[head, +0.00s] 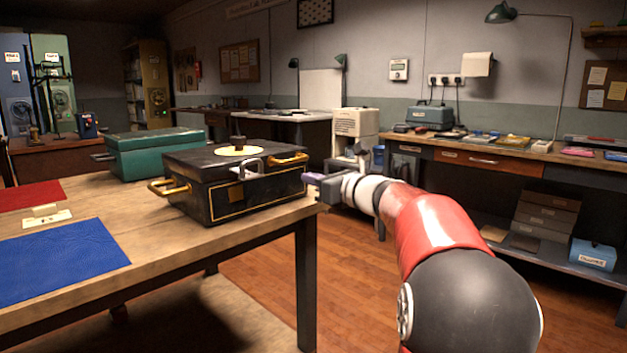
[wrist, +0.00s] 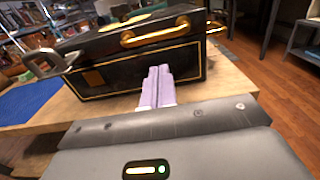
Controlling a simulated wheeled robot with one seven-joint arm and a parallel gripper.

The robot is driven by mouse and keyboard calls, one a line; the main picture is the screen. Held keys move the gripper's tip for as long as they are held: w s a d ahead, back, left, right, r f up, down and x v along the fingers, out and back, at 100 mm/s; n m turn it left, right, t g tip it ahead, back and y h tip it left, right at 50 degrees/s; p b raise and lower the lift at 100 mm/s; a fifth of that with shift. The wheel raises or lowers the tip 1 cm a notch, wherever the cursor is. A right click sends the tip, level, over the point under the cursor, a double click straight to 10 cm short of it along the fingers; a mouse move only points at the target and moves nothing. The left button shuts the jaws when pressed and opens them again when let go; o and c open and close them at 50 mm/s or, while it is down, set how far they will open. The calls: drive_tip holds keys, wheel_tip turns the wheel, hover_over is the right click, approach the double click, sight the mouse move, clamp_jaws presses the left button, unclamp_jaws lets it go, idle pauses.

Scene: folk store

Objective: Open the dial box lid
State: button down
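The dial box (head: 235,183) is a black case with gold trim near the table's right end. Its lid (head: 205,163) is down, with a pale yellow disc and dark knob, the dial (head: 239,147), on top. A silver latch (head: 249,168) is on the front edge, and brass handles are at the left (head: 168,188) and right (head: 288,160). My gripper (head: 310,178) is just right of the box. In the wrist view its purple fingers (wrist: 159,72) are together, with nothing seen between them, pointing at the box side below the brass handle (wrist: 155,37). Contact cannot be told.
A green box (head: 152,155) stands behind on the same wooden table (head: 110,207). A blue mat (head: 55,262), a red mat (head: 30,194) and a small pale plate (head: 46,216) lie at the left. The floor right of the table is clear; a workbench (head: 490,160) lines the wall.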

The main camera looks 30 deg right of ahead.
sight(285, 171)
drive_tip(key=shift+w, duration=0.15)
drive_tip(key=shift+p+x, duration=1.05)
drive_tip(key=shift+x, duration=2.15)
drive_tip(key=shift+s+d, duration=0.1)
drive_tip(key=shift+s, duration=0.3)
drive_tip(key=shift+r, duration=0.1)
drive_tip(key=shift+r+p, duration=1.1)
drive_tip(key=shift+r, duration=0.1)
drive_tip(key=shift+w+r+p, duration=0.1)
drive_tip(key=shift+r+p, duration=1.1)
drive_tip(key=shift+r, duration=0.15)
